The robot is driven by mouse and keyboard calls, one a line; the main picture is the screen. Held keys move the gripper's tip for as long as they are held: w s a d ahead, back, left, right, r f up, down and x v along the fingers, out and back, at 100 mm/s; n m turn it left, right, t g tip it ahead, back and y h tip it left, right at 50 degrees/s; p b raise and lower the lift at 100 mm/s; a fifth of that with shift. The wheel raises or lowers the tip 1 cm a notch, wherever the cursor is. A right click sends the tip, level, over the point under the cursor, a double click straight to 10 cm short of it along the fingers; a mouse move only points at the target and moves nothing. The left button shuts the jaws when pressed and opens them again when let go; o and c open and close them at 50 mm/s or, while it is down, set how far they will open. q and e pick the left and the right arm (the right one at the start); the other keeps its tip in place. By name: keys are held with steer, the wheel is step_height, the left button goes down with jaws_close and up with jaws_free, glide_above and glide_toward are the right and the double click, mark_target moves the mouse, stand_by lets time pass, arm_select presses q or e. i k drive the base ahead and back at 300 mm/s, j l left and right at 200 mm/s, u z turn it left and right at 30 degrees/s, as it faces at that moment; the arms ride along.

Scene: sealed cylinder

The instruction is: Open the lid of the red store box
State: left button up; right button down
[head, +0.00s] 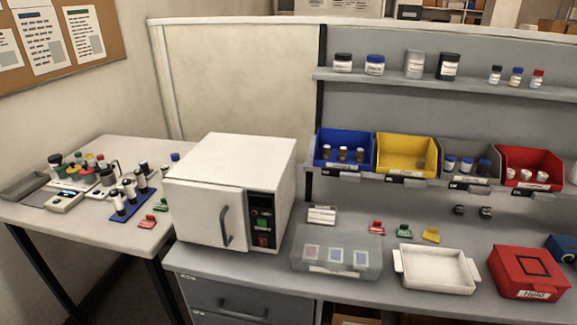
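A red box (528,272) stands at the right end of the bench top. Its front carries a white label that seems to read "Hold". Its red top has a dark square outline, and the lid looks closed. The inside of the box is hidden. Neither of my grippers shows in the head view, so nothing of mine is near the box here.
A white tray (437,288) with side handles stands just left of the red box. A translucent box (337,268) and a white oven-like cabinet (216,219) stand further left. A blue object (563,246) sits behind right. Open bins, one red (531,181), hang above.

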mark_target(506, 254)
steer(key=z, duration=1.75)
